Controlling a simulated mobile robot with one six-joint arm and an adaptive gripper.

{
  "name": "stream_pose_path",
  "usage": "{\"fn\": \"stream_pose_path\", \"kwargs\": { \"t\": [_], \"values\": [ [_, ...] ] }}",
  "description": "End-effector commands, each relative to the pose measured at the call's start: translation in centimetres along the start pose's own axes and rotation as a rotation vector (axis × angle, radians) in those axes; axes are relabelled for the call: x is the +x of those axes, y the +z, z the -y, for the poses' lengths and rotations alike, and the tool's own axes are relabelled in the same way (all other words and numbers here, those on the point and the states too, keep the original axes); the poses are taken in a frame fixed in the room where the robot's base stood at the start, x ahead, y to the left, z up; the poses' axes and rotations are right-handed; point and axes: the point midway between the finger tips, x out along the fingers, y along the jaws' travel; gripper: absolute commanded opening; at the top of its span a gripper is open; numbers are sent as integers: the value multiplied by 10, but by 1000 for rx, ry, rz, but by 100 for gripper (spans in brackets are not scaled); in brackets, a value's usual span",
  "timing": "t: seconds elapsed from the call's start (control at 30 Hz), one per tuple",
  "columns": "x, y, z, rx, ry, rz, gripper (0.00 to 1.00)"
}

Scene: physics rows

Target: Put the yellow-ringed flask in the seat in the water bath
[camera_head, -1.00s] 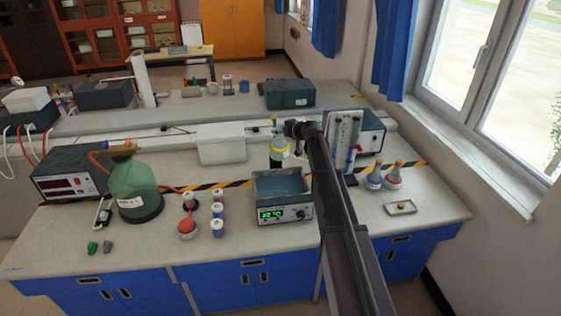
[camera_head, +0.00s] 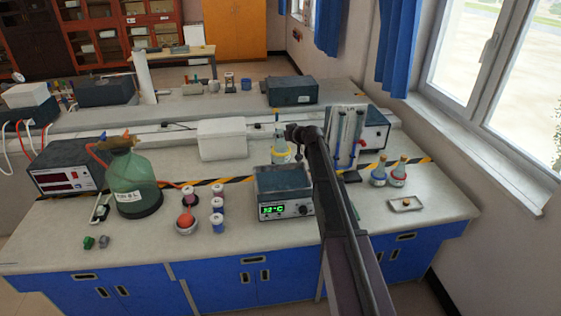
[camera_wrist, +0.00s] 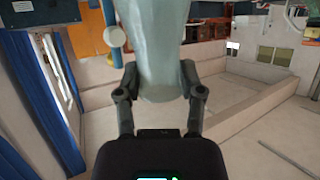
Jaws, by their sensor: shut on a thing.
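The yellow-ringed flask (camera_head: 281,155) is pale and clear, with a yellow band. In the head view it shows just behind and above the back rim of the water bath, held up by my gripper (camera_head: 290,132). In the wrist view the flask's pale glass (camera_wrist: 158,45) stands between the two fingers of my gripper (camera_wrist: 160,88), which is shut on it. The water bath (camera_head: 284,208) is a grey open box with a green lit display. The seat inside it cannot be made out.
My arm crosses right of the bath. Two flasks (camera_head: 378,176) (camera_head: 398,174) and a small tray (camera_head: 405,204) stand further right. A rack with tubes (camera_head: 345,138) is behind. Left are small vials (camera_head: 217,205), a red-filled flask (camera_head: 186,222) and a large green bottle (camera_head: 133,185).

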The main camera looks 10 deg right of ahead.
Motion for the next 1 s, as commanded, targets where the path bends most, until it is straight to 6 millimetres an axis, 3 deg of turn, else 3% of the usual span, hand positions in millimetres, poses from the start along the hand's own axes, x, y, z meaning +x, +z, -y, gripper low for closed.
{"fn": "stream_pose_path", "kwargs": {
  "t": [0.03, 0.6, 1.0],
  "values": [
    [5, 13, 0, 3, 6, -1, 0],
    [32, 79, -5, 35, 63, -4, 0],
    [37, 91, -5, 42, 79, -6, 0]
  ]
}}
